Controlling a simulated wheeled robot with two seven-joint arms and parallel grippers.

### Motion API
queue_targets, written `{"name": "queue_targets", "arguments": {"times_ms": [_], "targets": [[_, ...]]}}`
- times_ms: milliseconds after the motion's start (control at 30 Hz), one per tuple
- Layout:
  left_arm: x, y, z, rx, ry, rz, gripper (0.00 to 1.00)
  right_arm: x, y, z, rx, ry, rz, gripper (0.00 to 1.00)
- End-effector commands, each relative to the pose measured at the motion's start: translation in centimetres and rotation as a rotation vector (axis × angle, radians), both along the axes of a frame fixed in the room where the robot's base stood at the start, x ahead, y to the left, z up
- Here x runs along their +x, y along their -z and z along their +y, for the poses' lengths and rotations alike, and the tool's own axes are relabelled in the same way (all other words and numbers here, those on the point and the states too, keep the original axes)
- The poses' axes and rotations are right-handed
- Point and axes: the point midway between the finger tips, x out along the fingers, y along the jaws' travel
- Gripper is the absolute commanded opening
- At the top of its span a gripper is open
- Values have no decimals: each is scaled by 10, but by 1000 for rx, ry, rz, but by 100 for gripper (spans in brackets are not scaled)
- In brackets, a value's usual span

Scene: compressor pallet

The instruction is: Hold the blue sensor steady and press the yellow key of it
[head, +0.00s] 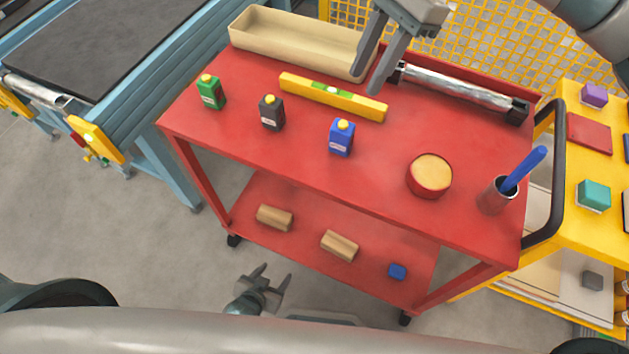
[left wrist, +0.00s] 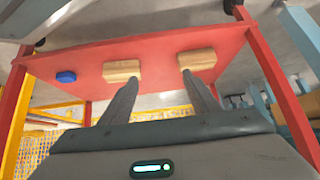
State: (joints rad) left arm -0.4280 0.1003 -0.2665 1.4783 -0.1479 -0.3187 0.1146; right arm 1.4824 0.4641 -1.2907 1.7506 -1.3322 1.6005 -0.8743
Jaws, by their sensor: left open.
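The blue sensor (head: 340,139) stands upright on the red cart's top, near its front edge, with a yellow key (head: 342,124) on its top. It does not show in the left wrist view. My right gripper (head: 366,83) is open and empty above the back of the cart top, behind the sensor and apart from it. My left gripper (head: 272,270) is open and empty, low in front of the cart near the lower shelf. The left wrist view shows its two spread fingers (left wrist: 160,77) with nothing between them.
A green bottle-like unit (head: 211,93) and a black one (head: 271,112) stand left of the sensor. A yellow level (head: 333,97) lies behind. A red round tin (head: 429,176) and a cup (head: 497,195) with a blue stick stand right. Wooden blocks (head: 340,246) lie on the lower shelf.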

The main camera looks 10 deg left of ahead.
Motion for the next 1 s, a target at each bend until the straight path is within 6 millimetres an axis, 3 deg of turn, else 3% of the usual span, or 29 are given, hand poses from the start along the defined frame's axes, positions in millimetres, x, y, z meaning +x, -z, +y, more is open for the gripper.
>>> {"name": "queue_targets", "arguments": {"times_ms": [200,333,567,800,1000], "targets": [[32,-97,-35,-36,54,-205,56,0,0,0,0,0,0,31],[43,-158,-54,-66,78,-320,56,0,0,0,0,0,0,31],[47,-268,-81,-130,108,-513,56,0,0,0,0,0,0,31],[39,-380,-97,-209,114,-693,56,0,0,0,0,0,0,31],[47,-443,-107,-257,79,-785,56,0,0,0,0,0,0,31]]}}
